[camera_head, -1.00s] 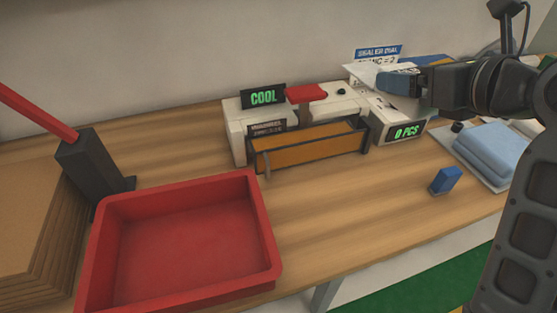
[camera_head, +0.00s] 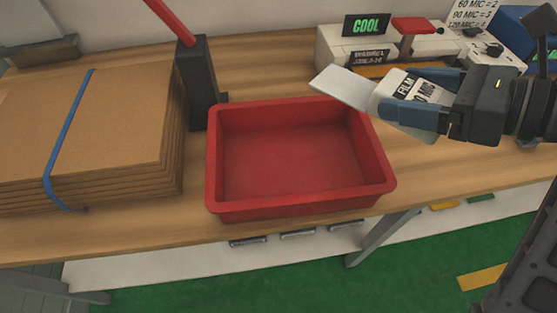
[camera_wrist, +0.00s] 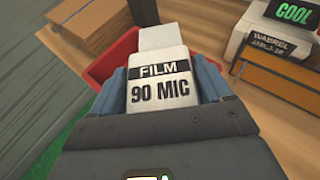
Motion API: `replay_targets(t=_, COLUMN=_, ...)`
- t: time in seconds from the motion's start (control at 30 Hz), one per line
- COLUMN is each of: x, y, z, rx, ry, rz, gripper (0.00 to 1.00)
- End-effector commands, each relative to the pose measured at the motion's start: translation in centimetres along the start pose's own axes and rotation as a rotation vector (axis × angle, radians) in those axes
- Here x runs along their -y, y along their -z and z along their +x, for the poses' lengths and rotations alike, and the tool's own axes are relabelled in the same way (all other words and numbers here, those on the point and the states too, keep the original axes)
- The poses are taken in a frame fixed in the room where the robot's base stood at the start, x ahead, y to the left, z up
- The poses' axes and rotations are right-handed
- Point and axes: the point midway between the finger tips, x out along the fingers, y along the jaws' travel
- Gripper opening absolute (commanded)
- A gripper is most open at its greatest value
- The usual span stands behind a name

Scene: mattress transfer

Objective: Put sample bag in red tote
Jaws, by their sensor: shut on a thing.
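The sample bag (camera_head: 344,88) is a flat white packet with a label reading "FILM 90 MIC" in the wrist view (camera_wrist: 160,92). My gripper (camera_head: 405,105) is shut on it, with blue fingers on either side of the label. The bag's free end points left and reaches over the back right part of the red tote. The red tote (camera_head: 300,208) is an open, empty rectangular tray on the wooden bench. In the wrist view the tote (camera_wrist: 106,62) shows partly behind the bag and fingers.
A stack of cardboard (camera_head: 105,120) with a blue strap lies left of the tote. A dark post (camera_head: 200,85) with a red lever stands behind the tote's left corner. A white sealer (camera_head: 345,45) with a "COOL" display stands at the back right.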

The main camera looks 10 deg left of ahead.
Motion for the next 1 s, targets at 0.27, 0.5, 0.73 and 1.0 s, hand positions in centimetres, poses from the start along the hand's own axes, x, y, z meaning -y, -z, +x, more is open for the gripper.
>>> replay_targets(t=0.27, x=-2.3, y=1.1, z=5.0, rx=-0.002, ry=-0.014, rz=-0.003, gripper=0.44)
replay_targets(t=0.5, x=-4.3, y=2.1, z=10.0, rx=-0.002, ry=-0.012, rz=-0.003, gripper=0.44)
replay_targets(t=0.73, x=-5.1, y=2.4, z=12.2, rx=0.0, ry=-0.008, rz=-0.003, gripper=0.44)
replay_targets(t=1.0, x=-5.1, y=5.0, z=13.3, rx=-0.002, ry=-0.008, rz=0.001, gripper=0.44)
